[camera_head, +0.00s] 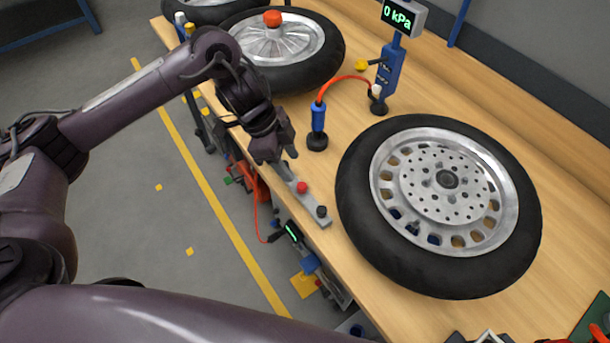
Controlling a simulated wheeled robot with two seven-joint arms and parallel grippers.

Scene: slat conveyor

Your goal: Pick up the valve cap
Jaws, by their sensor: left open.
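A grey strip (312,199) lies along the near edge of the wooden bench. It bears a small red cap (302,187) and a small black cap (321,211). I cannot tell for certain which of these is the valve cap. My left gripper (277,158) points down over the upper end of the strip, beyond the red cap. It is open, with nothing visible held in it. The gripper hides part of that end of the strip. My right gripper is not in view.
A large spoked wheel with a black tyre (354,228) lies right of the strip. A blue pump (318,118) with a red hose stands behind it, joined to a gauge post (390,72) reading 0 kPa. Another wheel (327,70) lies farther back.

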